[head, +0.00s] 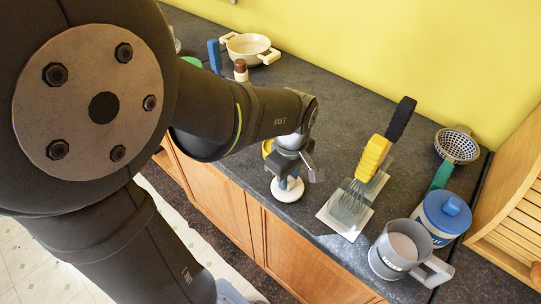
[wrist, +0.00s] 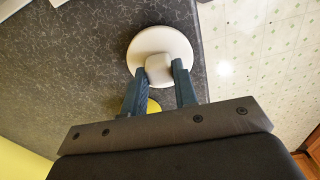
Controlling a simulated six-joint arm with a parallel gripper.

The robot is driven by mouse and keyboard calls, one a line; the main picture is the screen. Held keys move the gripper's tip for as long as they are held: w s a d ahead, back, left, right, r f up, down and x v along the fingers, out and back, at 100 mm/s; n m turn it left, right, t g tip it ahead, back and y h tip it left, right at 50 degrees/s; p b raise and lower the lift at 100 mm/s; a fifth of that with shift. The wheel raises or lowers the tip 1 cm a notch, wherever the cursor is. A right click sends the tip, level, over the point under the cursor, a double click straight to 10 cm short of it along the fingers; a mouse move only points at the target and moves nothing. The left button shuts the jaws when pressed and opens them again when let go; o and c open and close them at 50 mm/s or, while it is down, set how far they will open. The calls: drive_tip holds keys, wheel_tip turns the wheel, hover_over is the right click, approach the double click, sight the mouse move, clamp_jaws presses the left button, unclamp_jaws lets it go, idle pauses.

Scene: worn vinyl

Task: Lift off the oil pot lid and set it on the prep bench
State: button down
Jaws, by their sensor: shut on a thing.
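My gripper (head: 286,172) is shut on the knob of a round off-white lid (head: 288,190), near the front edge of the dark speckled counter (head: 325,140). In the wrist view the lid (wrist: 160,42) lies flat beyond my two fingers (wrist: 158,70), with its knob between them. Its rim overlaps the counter edge in that view. I cannot tell whether the lid touches the counter or hangs just above it. A cream two-handled pot (head: 249,47) stands open at the back left; its colour is close to the lid's.
A yellow thing (head: 267,148) is partly hidden behind my gripper. The counter's middle back is clear.

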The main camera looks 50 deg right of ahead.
drive_tip(key=shift+f, duration=0.3)
idle(0.4)
drive_tip(key=c, duration=1.1)
unclamp_jaws()
drive_tip(key=shift+o, duration=0.2)
drive_tip(key=shift+r, duration=0.1)
drive_tip(key=shift+r, duration=3.9)
drive_tip(key=shift+r, duration=0.15)
wheel_tip(320, 180, up, 17)
